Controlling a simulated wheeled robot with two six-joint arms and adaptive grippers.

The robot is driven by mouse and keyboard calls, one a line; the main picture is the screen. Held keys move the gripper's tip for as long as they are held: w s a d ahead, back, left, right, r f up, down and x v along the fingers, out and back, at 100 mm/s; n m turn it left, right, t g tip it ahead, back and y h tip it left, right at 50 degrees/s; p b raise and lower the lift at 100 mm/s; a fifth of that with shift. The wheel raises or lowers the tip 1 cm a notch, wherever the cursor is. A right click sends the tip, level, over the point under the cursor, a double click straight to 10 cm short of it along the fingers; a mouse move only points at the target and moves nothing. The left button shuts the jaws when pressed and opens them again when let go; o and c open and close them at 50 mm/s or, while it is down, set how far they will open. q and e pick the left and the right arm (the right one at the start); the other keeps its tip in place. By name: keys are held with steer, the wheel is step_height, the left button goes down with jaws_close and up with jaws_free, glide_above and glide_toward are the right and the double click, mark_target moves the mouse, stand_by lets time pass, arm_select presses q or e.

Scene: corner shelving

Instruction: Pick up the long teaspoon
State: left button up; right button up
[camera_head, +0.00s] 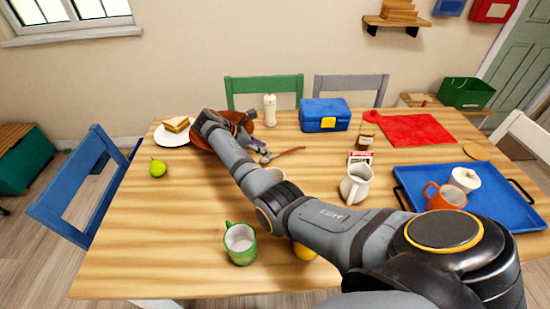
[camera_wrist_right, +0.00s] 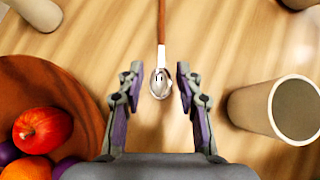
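The long teaspoon (camera_head: 288,153) lies on the wooden table, just right of the brown bowl. In the right wrist view the teaspoon (camera_wrist_right: 160,84) has a silver bowl and a thin brown handle running to the top edge. My right gripper (camera_wrist_right: 157,80) is open, with its two fingers on either side of the spoon's bowl. A gap shows on both sides, so the fingers do not close on it. In the head view my right gripper (camera_head: 259,148) is over the table beside the brown bowl, partly hidden by my arm. My left gripper is not in view.
The brown bowl (camera_wrist_right: 78,85) with fruit is close left of the gripper, and a pale cup (camera_wrist_right: 275,108) is close right. A white pitcher (camera_head: 355,184), green mug (camera_head: 240,243), blue lunchbox (camera_head: 325,115) and blue tray (camera_head: 488,216) stand around the table.

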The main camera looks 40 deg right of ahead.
mark_target(274, 156)
steer(key=x, duration=0.5)
steer(key=shift+a+f, duration=0.15)
steer(key=shift+f, duration=0.35)
steer(key=shift+s+a, duration=0.1)
steer(key=shift+c, duration=0.6)
jaws_close()
